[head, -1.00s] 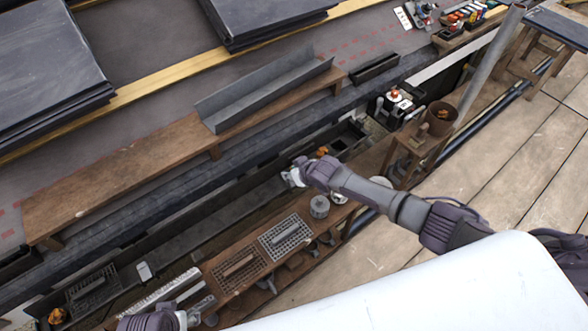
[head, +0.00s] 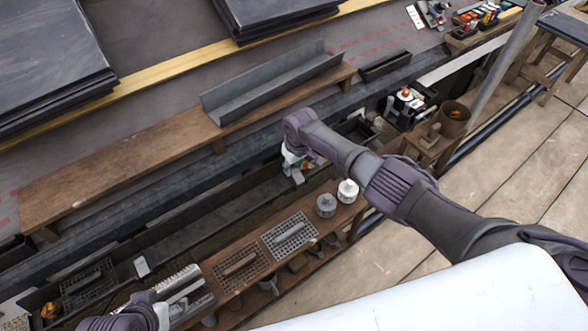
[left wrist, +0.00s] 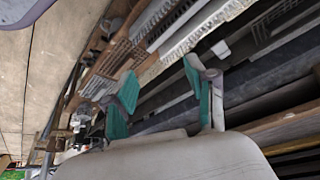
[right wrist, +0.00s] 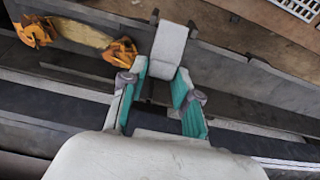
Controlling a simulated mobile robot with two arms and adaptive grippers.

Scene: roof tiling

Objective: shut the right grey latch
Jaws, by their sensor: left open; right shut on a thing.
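The right grey latch (right wrist: 169,48) is a pale grey plate between two dark pins at the trough wall in the right wrist view. Its near end is between the teal pads of my right gripper (right wrist: 161,82), which is shut on it. In the head view my right gripper (head: 296,168) is over the trough, and the arm hides most of the latch. Another pale grey latch (head: 142,266) is on the trough farther left. My left gripper (head: 152,315) is at the bottom left near metal strips; in the left wrist view its fingers (left wrist: 160,90) are apart and empty.
A dark trough (head: 215,215) runs diagonally beside a wooden plank bench (head: 120,170). A wooden shelf with two grates (head: 290,233) and two lidded pots (head: 326,205) lies in front.

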